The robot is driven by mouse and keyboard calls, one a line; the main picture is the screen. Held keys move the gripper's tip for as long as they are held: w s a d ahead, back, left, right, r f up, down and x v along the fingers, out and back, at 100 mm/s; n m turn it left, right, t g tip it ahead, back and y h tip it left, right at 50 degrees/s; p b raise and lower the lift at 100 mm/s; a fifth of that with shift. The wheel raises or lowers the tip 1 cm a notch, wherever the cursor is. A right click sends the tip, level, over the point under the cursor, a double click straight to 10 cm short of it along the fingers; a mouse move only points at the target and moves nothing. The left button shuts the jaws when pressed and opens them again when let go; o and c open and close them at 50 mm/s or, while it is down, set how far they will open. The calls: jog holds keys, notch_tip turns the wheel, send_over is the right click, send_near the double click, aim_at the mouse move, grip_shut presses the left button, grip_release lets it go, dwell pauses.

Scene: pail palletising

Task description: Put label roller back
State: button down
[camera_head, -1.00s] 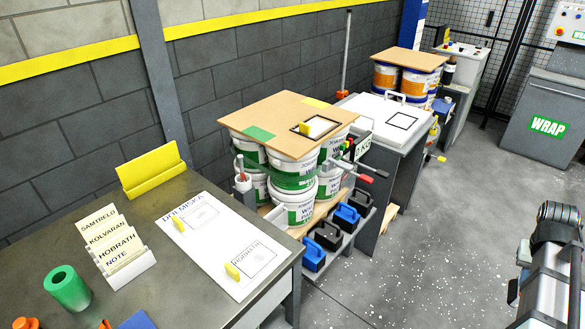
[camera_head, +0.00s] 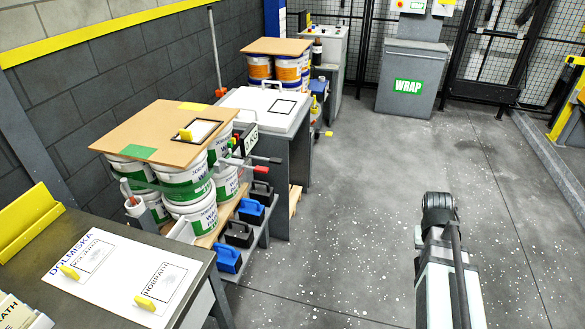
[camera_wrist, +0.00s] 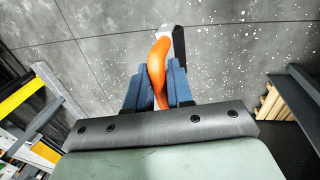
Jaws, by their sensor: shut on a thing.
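In the wrist view, my gripper (camera_wrist: 158,88) has its blue fingers shut around the orange handle of the label roller (camera_wrist: 157,58). A black and white part (camera_wrist: 179,42) shows beyond the handle, partly hidden by it and the right finger. Bare grey floor is behind it. In the head view my gripper and the roller are out of sight. Only a part of my arm shows at the lower right.
A grey table (camera_head: 175,252) with a white sheet (camera_head: 120,275) is at lower left. Beside it, white pails (camera_head: 190,215) stand under a brown board (camera_head: 160,145). Blue and black handled boxes (camera_head: 228,258) sit on a low shelf. Open floor (camera_head: 350,200) lies to the right.

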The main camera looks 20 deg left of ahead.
jog(key=w+a+r+n+t, duration=0.1)
jog(key=w+a+r+n, duration=0.15)
jog(key=a, duration=1.35)
jog(key=w+a+r+n, duration=0.2)
jog(key=a+r+n, duration=0.15)
jog(key=a, duration=1.25)
jog(key=w+a+r+n+t, duration=0.15)
jog(key=a+n, duration=0.25)
jog(key=a, duration=1.2)
jog(key=s+a+r+n+y, duration=0.1)
jog(key=s+a+r+n, duration=0.3)
jog(key=s+a, duration=1.05)
jog(key=s+a+r+n, duration=0.1)
jog(key=s+a+r, duration=0.55)
jog(key=a, duration=1.65)
jog(key=s+a+r+n+y, duration=0.1)
jog(key=s+a+r+n, duration=0.2)
jog(key=s+a+r, duration=1.05)
jog(key=shift+w+a+f, duration=0.65)
jog(key=shift+a+f, duration=0.3)
jog(key=shift+f, duration=1.9)
jog(key=shift+w+a+f, duration=0.7)
jog(key=shift+a+f, duration=0.25)
jog(key=shift+f, duration=1.9)
jog(key=shift+w+a+f, duration=0.65)
jog(key=shift+a+f, duration=0.3)
jog(key=shift+f, duration=1.9)
jog(key=shift+f, duration=0.1)
